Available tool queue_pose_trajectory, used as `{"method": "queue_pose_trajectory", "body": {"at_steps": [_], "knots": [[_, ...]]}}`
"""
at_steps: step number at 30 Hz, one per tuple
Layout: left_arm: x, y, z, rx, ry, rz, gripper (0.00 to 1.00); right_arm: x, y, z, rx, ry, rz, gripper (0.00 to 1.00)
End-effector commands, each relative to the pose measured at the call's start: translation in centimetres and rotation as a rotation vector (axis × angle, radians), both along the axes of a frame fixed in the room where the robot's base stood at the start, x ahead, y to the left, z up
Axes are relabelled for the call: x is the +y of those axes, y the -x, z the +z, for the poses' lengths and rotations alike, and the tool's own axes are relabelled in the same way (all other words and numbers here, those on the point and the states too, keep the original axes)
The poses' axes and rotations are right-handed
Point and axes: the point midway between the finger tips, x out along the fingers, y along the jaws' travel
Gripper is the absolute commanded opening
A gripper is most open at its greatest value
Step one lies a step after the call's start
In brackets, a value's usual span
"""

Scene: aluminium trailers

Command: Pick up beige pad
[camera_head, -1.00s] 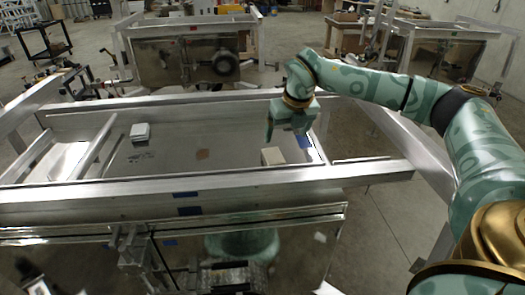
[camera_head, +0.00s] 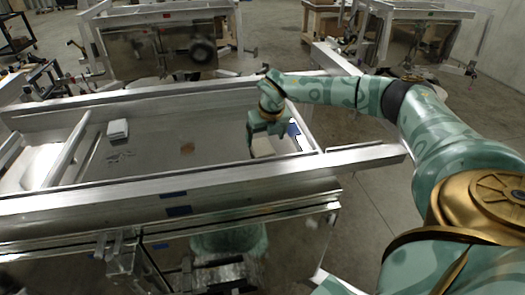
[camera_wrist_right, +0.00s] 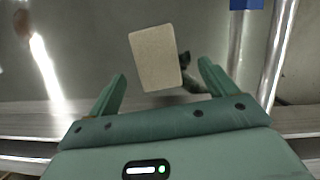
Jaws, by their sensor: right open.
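The beige pad (camera_head: 262,147) lies on the floor of the metal trailer bed, near its right end. Part of it is hidden below my right gripper (camera_head: 264,136). In the right wrist view the pad (camera_wrist_right: 154,57) shows as a pale rounded rectangle, slightly tilted, ahead of and between the fingers. My right gripper (camera_wrist_right: 162,73) is open with nothing held in its jaws. I cannot tell whether the fingers touch the pad. My left gripper is not in view.
The bed's front rail (camera_head: 180,184) and raised sides surround the pad. A pale block (camera_head: 117,129) and a brown patch (camera_head: 187,147) lie farther left. A divider bar (camera_head: 68,150) crosses the left end. The middle of the bed is mostly clear.

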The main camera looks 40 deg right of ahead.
Motion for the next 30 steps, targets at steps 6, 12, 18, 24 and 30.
{"method": "queue_pose_trajectory", "body": {"at_steps": [6, 12, 18, 24, 30], "knots": [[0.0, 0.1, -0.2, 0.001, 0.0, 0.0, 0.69, 0.1, -1.0, -3.5, 0.002, 0.0, 0.001, 0.85], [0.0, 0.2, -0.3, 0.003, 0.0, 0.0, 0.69, 0.0, -1.3, -4.6, 0.001, 0.0, 0.0, 0.85], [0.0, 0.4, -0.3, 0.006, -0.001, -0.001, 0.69, 0.0, -1.3, -4.5, 0.001, 0.0, 0.0, 0.85], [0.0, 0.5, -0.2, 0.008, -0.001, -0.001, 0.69, 0.0, -1.3, -4.6, 0.001, 0.0, 0.0, 0.85], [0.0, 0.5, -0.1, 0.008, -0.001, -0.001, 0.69, 0.0, -1.3, -4.9, 0.001, 0.0, 0.0, 0.85]]}}
